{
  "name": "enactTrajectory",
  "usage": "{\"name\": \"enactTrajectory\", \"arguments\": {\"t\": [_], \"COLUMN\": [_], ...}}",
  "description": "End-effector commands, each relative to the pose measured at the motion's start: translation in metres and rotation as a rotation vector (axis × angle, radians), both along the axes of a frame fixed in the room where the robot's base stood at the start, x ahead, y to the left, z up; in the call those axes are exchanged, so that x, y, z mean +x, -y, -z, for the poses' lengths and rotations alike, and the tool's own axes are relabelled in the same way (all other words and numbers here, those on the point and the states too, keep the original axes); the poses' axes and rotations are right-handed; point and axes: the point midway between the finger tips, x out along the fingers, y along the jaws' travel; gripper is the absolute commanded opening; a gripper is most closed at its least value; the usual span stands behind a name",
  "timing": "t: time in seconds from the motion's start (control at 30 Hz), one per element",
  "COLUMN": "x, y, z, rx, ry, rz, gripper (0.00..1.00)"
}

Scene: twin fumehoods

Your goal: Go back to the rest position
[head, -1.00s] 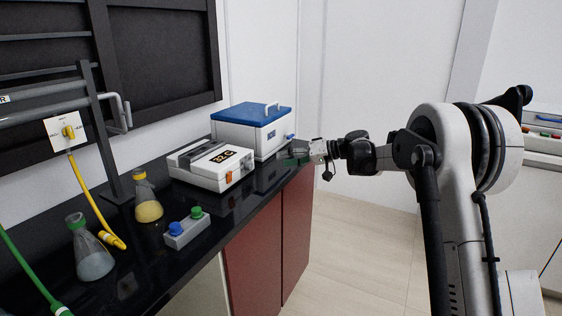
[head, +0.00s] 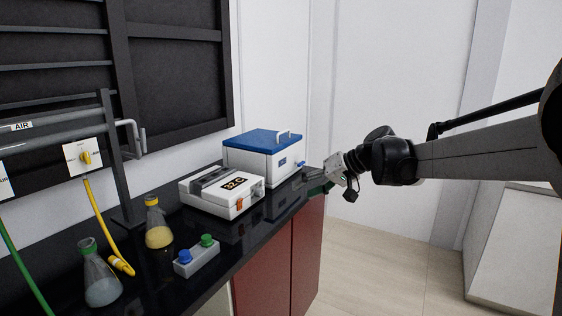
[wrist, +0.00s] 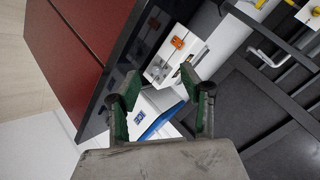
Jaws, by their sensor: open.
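My gripper (head: 318,184) is at the right end of the black bench, close to the bench's front edge and just right of the blue-lidded box (head: 264,158). In the wrist view my gripper (wrist: 162,92) shows its two green-padded fingers apart with nothing held between them. The blue-lidded box (wrist: 150,104) appears beyond and between the fingers. Whether a fingertip touches the bench or box cannot be told.
A white device reading 32 C (head: 222,190) sits left of the box. Two flasks (head: 102,280) (head: 158,232) and a small block with blue and green caps (head: 197,257) stand on the bench (head: 240,240). The floor (head: 390,275) right of the bench is clear.

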Motion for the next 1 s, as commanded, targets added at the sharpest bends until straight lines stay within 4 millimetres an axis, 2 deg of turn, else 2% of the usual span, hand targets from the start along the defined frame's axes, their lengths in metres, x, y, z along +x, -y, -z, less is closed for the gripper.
{"name": "enactTrajectory", "arguments": {"t": [0.03,0.47,0.77,1.0], "x": [-0.016,-0.138,-0.223,-0.286], "y": [0.002,0.035,0.064,0.089], "z": [-0.004,-0.01,0.003,0.024], "rx": [-0.026,-0.244,-0.389,-0.496], "ry": [-0.005,-0.026,-0.011,0.02], "rz": [0.015,0.162,0.263,0.341], "gripper": [0.41,0.41,0.41,0.41]}}
